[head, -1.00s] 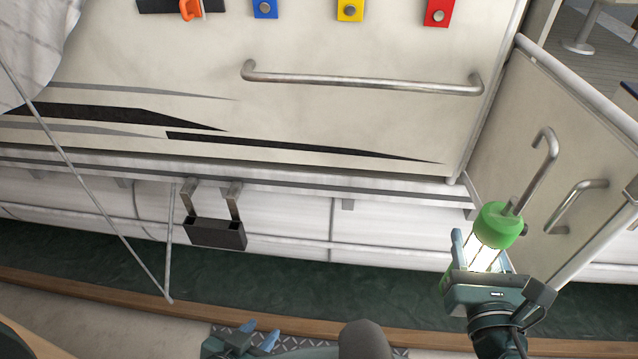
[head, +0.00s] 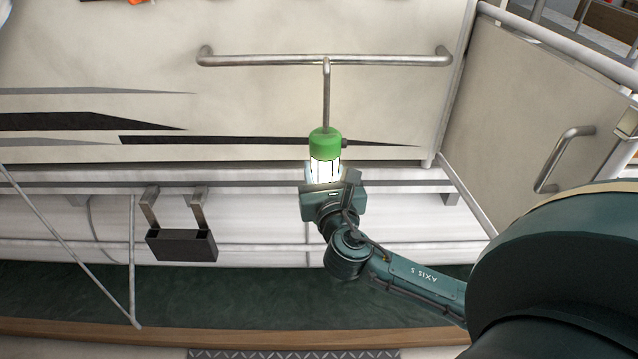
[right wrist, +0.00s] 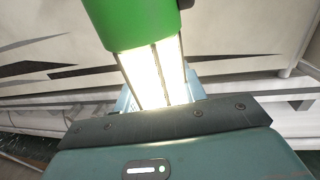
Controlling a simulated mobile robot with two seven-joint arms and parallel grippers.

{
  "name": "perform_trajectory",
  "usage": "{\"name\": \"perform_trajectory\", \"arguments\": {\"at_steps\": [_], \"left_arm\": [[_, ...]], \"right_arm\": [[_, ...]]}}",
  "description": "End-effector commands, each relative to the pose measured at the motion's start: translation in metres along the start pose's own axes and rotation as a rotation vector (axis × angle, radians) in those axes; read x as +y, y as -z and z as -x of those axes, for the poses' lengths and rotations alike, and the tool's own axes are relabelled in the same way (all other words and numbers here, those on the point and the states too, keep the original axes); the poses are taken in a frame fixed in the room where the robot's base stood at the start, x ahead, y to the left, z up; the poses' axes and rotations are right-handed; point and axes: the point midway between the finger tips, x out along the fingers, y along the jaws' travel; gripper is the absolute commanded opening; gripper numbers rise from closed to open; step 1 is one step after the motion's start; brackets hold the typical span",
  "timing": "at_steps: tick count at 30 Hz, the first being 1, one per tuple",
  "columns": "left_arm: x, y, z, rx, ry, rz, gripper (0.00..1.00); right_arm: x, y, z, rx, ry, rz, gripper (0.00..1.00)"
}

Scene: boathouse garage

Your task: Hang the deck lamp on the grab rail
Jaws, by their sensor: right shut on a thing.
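The deck lamp (head: 325,144) has a green cap, a lit white body with dark guard bars, and a long grey metal hook. My right gripper (head: 324,180) is shut on its lower body and holds it upright. The grab rail (head: 250,60) is a horizontal metal bar on the pale boat side. The hook's top overlaps the rail right of its middle in the head view; I cannot tell whether it is over the bar or in front of it. The right wrist view shows the green cap (right wrist: 133,20) and glowing body, but not the hook's top. My left gripper is out of view.
A dark box (head: 182,245) hangs by two brackets from the ledge at lower left. A pale panel with a vertical handle (head: 563,160) stands at right. A thin grey line (head: 75,250) runs down at left. The boat side around the lamp is clear.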

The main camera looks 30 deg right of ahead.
Motion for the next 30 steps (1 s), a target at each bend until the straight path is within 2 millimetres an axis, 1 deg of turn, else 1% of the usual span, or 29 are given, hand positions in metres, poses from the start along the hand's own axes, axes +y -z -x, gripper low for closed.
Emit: {"name": "perform_trajectory", "arguments": {"at_steps": [8, 13, 14, 30], "left_arm": [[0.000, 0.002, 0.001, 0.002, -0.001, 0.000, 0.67], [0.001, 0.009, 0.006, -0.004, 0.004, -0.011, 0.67], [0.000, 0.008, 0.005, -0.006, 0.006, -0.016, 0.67], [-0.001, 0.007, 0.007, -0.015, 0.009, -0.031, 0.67]], "right_arm": [[-0.001, -0.002, -0.001, -0.001, 0.005, -0.001, 0.12], [-0.001, -0.006, 0.001, 0.003, 0.005, -0.002, 0.12], [-0.001, -0.004, 0.000, 0.002, 0.006, -0.001, 0.12], [-0.011, -0.003, -0.062, -0.001, 0.006, -0.001, 0.12]]}}
